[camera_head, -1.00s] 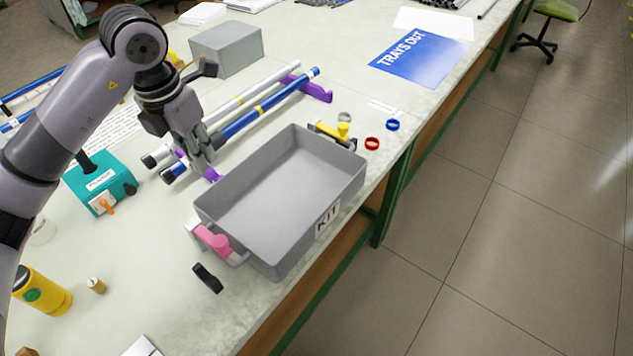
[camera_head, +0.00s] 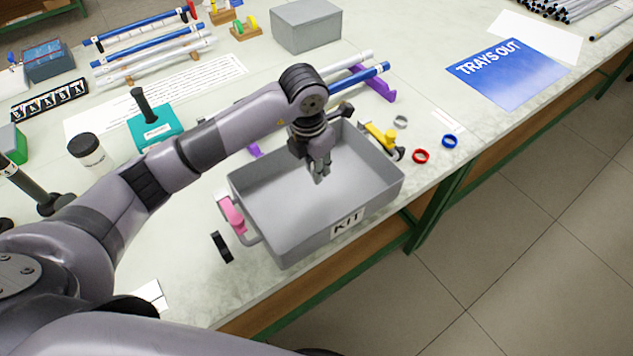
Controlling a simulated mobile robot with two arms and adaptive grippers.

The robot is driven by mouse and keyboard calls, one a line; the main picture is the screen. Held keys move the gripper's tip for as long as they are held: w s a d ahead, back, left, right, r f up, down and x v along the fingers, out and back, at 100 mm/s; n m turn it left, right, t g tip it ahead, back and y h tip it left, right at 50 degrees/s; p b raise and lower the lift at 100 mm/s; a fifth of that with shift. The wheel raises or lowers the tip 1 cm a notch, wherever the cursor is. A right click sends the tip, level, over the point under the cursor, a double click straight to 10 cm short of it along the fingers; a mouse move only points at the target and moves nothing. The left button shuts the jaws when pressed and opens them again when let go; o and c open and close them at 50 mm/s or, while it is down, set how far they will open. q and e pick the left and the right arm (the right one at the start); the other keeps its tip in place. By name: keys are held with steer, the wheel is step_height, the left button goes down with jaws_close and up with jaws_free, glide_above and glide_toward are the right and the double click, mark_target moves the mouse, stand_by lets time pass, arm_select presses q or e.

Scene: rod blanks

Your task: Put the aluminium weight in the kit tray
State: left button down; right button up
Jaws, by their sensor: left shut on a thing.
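The grey kit tray (camera_head: 290,252), marked KIT, stands near the table's front edge. A pink clip is on its left handle and a yellow one on its right. My left gripper (camera_head: 321,178) is over the inside of the tray, pointing down. It is shut on a small grey thing, which I take for the aluminium weight; the fingers mostly hide it. I cannot tell how far it is above the tray floor. No other piece shows inside the tray. My right gripper is not in view.
Blue and white rods (camera_head: 360,77) on purple holders lie behind the tray. A red ring (camera_head: 421,156) and a blue ring (camera_head: 450,141) lie right of it. A black piece (camera_head: 221,246) lies left. A blue TRAYS OUT sheet (camera_head: 508,72) lies at the back right.

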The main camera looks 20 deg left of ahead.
mark_target(317, 194)
arm_select(q)
step_height(317, 194, down, 3)
steer(key=shift+f, duration=0.1)
step_height(317, 194, down, 4)
steer(key=shift+f+p, duration=0.1)
steer(key=shift+p, duration=0.3)
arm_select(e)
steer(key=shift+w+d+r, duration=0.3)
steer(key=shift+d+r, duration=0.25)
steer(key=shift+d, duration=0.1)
arm_select(q)
steer(key=shift+f, duration=0.1)
steer(key=c, duration=1.5)
jaws_free()
steer(key=shift+o, duration=0.2)
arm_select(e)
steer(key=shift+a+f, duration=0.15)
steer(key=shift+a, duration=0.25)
